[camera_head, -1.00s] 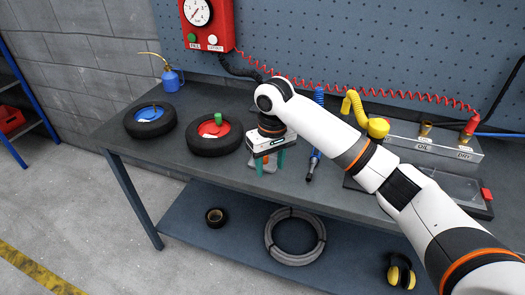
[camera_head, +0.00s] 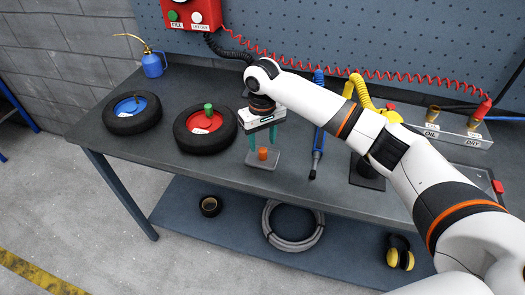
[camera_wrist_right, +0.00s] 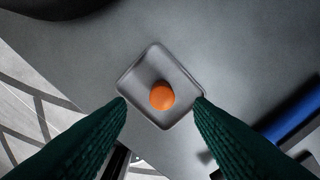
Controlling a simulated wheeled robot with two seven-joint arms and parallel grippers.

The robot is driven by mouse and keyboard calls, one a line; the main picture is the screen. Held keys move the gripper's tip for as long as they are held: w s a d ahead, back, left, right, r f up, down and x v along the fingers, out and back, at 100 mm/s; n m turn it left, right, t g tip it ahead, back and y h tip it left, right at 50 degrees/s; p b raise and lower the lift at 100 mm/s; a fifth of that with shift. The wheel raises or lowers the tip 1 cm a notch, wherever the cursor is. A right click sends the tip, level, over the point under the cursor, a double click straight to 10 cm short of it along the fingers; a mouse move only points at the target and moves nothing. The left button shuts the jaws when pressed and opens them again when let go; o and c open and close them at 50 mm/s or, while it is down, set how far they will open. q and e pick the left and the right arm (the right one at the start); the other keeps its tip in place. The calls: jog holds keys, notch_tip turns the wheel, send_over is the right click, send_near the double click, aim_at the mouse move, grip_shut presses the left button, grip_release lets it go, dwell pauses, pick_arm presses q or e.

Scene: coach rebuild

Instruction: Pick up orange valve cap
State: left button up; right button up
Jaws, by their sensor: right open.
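The orange valve cap (camera_head: 263,153) stands on a small grey tray (camera_head: 262,165) near the front edge of the workbench. It also shows in the right wrist view (camera_wrist_right: 162,96), near the middle of the tray (camera_wrist_right: 150,62). My right gripper (camera_head: 262,142) is above the tray, pointing down. Its two green fingers are open, apart on either side of the cap in the wrist view (camera_wrist_right: 160,102), with nothing between them. My left gripper is not in view.
Two small wheels, one with a blue hub (camera_head: 131,105) and one with a red hub (camera_head: 204,121), lie left of the tray. A blue air tool (camera_head: 318,140) lies to the right. A blue oil can (camera_head: 153,62) stands at the back left.

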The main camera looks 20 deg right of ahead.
aim_at(263, 150)
notch_tip(263, 150, down, 4)
jog(key=shift+d+r+p, duration=0.1)
jog(key=shift+d+p, duration=0.05)
jog(key=shift+p, duration=0.3)
jog(key=shift+f, duration=0.55)
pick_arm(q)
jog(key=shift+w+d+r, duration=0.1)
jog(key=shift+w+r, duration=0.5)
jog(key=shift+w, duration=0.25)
pick_arm(e)
grip_shut()
